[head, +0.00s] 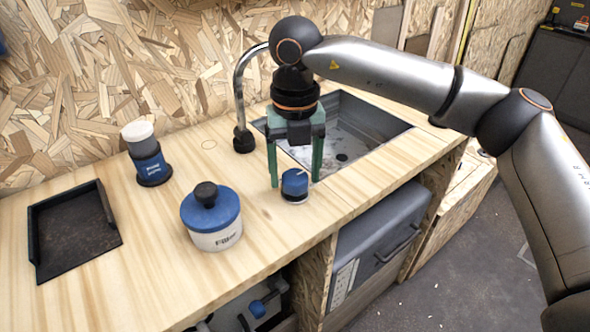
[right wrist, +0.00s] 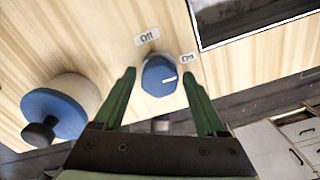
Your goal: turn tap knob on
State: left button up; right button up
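The tap knob (head: 295,186) is a small blue-topped dial with a white line, on the wooden counter in front of the sink. In the right wrist view the knob (right wrist: 159,76) lies between the fingertips, with labels reading "Off" (right wrist: 147,37) and "On" (right wrist: 187,58) beside it. Its white line points toward the "On" side. My right gripper (head: 295,182) points down over the knob, its green fingers open on both sides with gaps; it also shows in the right wrist view (right wrist: 158,74). The tap (head: 240,90) is a curved metal spout behind. My left gripper is not in view.
A blue-lidded jar (head: 212,218) stands left of the knob. Further left are a blue and white container (head: 148,155) and a black tray (head: 40,225). The sink (head: 385,122) is right of the gripper. The counter's front edge is close to the knob.

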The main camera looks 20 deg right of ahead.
aim_at(295, 175)
jog(key=shift+o, duration=0.9)
notch_tip(295, 175, up, 12)
jog(key=p, duration=0.1)
jog(key=shift+r+p, duration=0.2)
jog(key=shift+p, duration=0.1)
jog(key=shift+s, duration=0.15)
